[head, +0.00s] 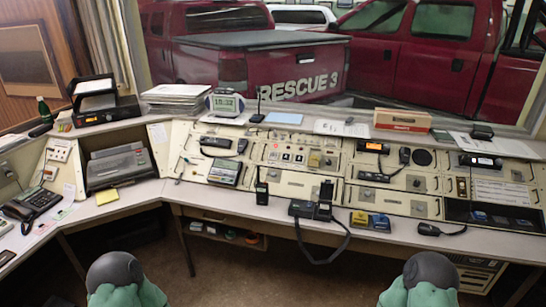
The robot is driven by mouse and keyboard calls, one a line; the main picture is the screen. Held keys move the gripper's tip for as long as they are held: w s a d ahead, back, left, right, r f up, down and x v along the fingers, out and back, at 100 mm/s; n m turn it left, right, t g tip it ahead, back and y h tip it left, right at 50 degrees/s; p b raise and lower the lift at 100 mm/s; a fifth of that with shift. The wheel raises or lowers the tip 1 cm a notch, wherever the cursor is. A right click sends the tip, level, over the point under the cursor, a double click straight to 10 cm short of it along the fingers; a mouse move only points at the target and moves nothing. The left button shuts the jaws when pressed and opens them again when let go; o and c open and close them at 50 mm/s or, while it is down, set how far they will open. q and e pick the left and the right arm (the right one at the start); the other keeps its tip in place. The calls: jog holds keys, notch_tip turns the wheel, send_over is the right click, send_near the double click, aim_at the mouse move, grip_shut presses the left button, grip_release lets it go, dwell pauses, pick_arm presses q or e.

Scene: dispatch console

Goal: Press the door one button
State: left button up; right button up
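A beige console panel (322,155) in the middle of the head view carries a short row of small square buttons (287,157), some lit reddish and some pale. Their labels are too small to read, so I cannot tell which one is the door one button. Neither of my grippers can be made out. Only rounded green and dark grey parts of my two arms show at the bottom edge, left and right, well short of the console and touching nothing.
A desk ledge (235,199) runs before the panels. On it stand a handheld radio (262,191), a radio in a charger (323,203) with a hanging cord, and a corded microphone (430,229). A desk phone (34,205) is far left.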

grip_shut()
dwell(1.2)
